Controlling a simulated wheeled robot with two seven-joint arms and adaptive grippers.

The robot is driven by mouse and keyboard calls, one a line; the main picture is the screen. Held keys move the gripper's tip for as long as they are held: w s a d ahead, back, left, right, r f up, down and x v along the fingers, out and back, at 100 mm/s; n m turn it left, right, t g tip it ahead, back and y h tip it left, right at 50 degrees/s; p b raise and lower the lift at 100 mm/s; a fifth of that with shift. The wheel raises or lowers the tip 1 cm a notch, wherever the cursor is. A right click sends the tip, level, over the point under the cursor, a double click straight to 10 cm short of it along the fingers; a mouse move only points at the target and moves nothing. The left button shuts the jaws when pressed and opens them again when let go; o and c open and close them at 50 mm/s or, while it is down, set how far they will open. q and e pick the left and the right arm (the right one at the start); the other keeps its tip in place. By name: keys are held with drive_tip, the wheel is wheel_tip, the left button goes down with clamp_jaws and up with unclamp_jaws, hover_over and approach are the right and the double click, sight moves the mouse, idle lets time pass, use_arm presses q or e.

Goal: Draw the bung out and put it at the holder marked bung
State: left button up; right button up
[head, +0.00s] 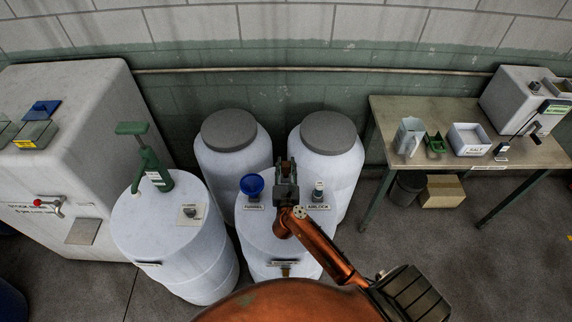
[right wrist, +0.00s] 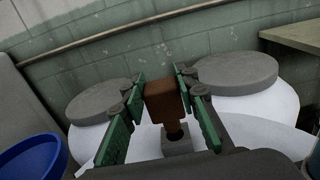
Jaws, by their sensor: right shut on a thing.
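My right gripper (head: 287,178) is over the top of the middle white barrel (head: 262,240) in the head view. In the right wrist view its green-padded fingers (right wrist: 158,110) are shut on a brown bung (right wrist: 162,102). The bung's narrower lower end meets a grey square block (right wrist: 178,146); I cannot tell how deep it sits there. In the head view the gripper hides the bung. I cannot make out a label reading bung. My left gripper is not in view.
A blue funnel (head: 252,185) and an airlock (head: 318,190) stand on either side of my gripper. Two grey-lidded barrels (head: 228,130) (head: 325,132) stand behind. A barrel with a green pump (head: 152,165) is at left. A table (head: 390,118) with containers is at right.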

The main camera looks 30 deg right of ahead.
sight(286, 172)
drive_tip(key=shift+f+b, duration=1.05)
drive_tip(key=shift+f, duration=0.7)
drive_tip(key=o, duration=1.2)
drive_tip(key=shift+r, duration=0.1)
wheel_tip(286, 172, up, 10)
